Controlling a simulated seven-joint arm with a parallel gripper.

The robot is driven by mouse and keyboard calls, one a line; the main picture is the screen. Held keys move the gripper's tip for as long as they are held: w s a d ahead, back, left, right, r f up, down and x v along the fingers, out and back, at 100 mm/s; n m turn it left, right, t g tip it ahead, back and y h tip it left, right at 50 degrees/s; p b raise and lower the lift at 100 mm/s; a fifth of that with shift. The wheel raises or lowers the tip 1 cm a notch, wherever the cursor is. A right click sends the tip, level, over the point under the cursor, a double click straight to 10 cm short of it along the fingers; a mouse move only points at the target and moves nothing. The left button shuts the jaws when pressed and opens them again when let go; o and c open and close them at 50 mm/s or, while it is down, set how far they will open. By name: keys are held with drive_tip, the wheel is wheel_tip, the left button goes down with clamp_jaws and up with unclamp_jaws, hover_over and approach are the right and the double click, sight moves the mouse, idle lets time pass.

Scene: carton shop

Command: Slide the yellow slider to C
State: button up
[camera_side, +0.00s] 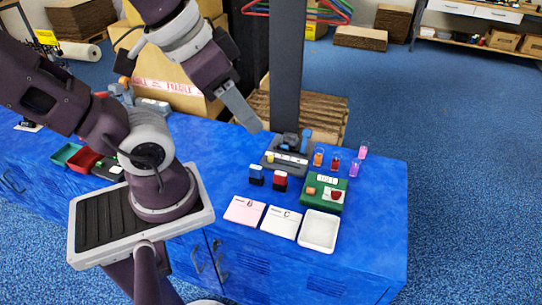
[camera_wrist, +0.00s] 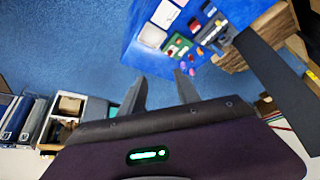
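The grey device (camera_side: 285,160) stands near the back edge of the blue bench, with a pale strip along its front. A small yellow piece (camera_side: 270,157), which looks like the slider, sits at the left end of that strip. Any letter marks there are too small to read. The device also shows at the upper right of the wrist view (camera_wrist: 226,38). My gripper (camera_side: 254,126) is in the air above and left of the device, apart from it. In the wrist view its two fingers (camera_wrist: 162,88) stand apart with nothing between them.
A green box (camera_side: 324,194) with orange and red knobs, blue and red stamps (camera_side: 280,182), small coloured bottles (camera_side: 336,163), a pink card (camera_side: 245,210), a white card lettered C (camera_side: 281,222) and a white tray (camera_side: 319,231) stand nearby. A dark post (camera_side: 286,70) rises behind the device.

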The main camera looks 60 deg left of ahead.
drive_tip(key=w+a+f+n+g, duration=0.1)
drive_tip(key=w+a+n, duration=0.15)
drive_tip(key=w, duration=0.55)
drive_tip(key=n+g, duration=0.5)
drive_tip(key=n, duration=0.1)
hover_over(271, 156)
wheel_tip(271, 156, down, 31)
drive_tip(key=shift+f, duration=0.2)
wheel_tip(271, 156, down, 7)
drive_tip(key=shift+r, duration=0.2)
clamp_jaws()
